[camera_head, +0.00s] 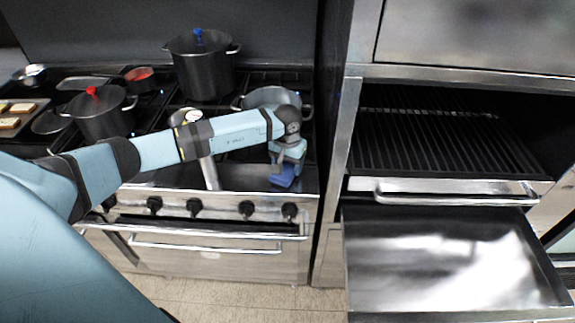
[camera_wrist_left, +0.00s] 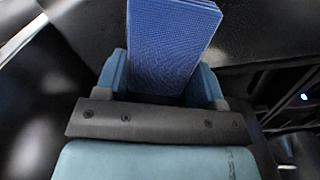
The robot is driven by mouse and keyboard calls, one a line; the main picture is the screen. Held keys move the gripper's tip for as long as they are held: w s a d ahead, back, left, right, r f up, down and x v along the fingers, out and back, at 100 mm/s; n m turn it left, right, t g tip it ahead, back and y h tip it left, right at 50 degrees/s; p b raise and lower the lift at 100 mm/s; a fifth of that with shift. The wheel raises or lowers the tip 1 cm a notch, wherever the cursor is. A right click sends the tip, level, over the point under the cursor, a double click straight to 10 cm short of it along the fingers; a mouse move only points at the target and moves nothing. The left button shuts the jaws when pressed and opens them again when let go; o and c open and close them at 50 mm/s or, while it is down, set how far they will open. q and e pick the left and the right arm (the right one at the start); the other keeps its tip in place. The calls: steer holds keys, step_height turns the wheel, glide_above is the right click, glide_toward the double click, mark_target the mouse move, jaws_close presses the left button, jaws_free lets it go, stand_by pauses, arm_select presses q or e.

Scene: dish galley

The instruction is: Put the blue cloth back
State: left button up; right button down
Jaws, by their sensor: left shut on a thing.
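The blue cloth (camera_wrist_left: 170,45) is a flat folded block with a woven texture, held between the two fingers of my left gripper (camera_wrist_left: 163,82) in the left wrist view. In the head view the left gripper (camera_head: 287,168) points down at the right front of the stove, and the cloth (camera_head: 284,177) shows below its fingers, over or on the dark front ledge (camera_head: 240,178). I cannot tell whether the cloth touches the ledge. My right gripper is not in view.
Behind the gripper stands a grey pan (camera_head: 272,97) on the stove. A tall pot with a blue knob (camera_head: 203,70) and a pot with a red knob (camera_head: 100,115) stand further left. Right of the stove are a grill rack (camera_head: 440,140) and an open metal drawer (camera_head: 440,265).

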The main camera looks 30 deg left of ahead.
arm_select(q)
steer(key=shift+f, duration=0.55)
steer(key=o, duration=0.5)
steer(key=shift+f, duration=0.1)
steer(key=o, duration=0.5)
